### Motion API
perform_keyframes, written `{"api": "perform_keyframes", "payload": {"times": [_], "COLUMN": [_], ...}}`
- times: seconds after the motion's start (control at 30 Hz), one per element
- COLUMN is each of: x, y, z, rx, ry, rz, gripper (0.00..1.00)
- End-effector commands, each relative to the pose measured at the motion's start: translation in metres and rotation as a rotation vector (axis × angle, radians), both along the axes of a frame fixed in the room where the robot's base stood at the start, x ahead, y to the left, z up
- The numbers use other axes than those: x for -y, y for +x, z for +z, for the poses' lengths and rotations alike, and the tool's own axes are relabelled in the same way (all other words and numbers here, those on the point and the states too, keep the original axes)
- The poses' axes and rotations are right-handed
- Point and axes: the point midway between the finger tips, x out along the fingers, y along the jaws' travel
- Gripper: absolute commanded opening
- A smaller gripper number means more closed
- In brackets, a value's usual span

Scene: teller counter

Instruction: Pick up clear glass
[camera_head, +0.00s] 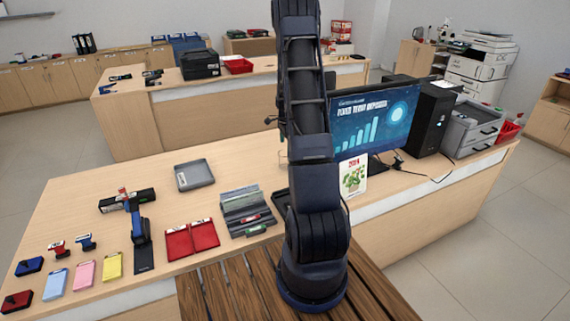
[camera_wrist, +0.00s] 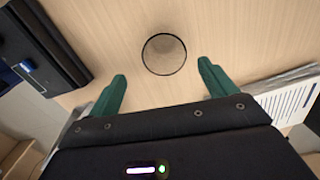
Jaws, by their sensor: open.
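The clear glass (camera_wrist: 164,54) shows in the wrist view as a dark round rim on the pale wood counter. My gripper (camera_wrist: 161,72) is open, with its two green fingers apart. The glass lies just beyond the fingertips and roughly centred between them, with nothing held. I cannot tell the height gap between fingers and glass. In the head view my arm stands in front of the counter and hides my gripper; a faint clear edge just left of the arm may be the glass.
The counter (camera_head: 125,184) holds a grey tray (camera_head: 194,175), a file rack (camera_head: 246,211), red folders (camera_head: 192,239) and several stamps and pads at left. A monitor (camera_head: 372,117), a calendar (camera_head: 353,176) and a black computer tower (camera_head: 433,118) stand right of my arm.

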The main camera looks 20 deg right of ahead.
Motion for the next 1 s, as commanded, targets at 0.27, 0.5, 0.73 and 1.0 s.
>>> {"api": "perform_keyframes", "payload": {"times": [0.27,0.5,0.73,1.0], "x": [0.000,0.000,0.000,-0.001], "y": [-0.001,0.001,0.006,0.007], "z": [-0.038,-0.053,-0.078,-0.102], "rx": [-0.003,-0.001,-0.004,-0.001], "ry": [0.001,0.001,0.002,0.001], "rz": [0.000,0.002,0.000,0.001], "gripper": [0.84,0.84,0.84,0.84]}}
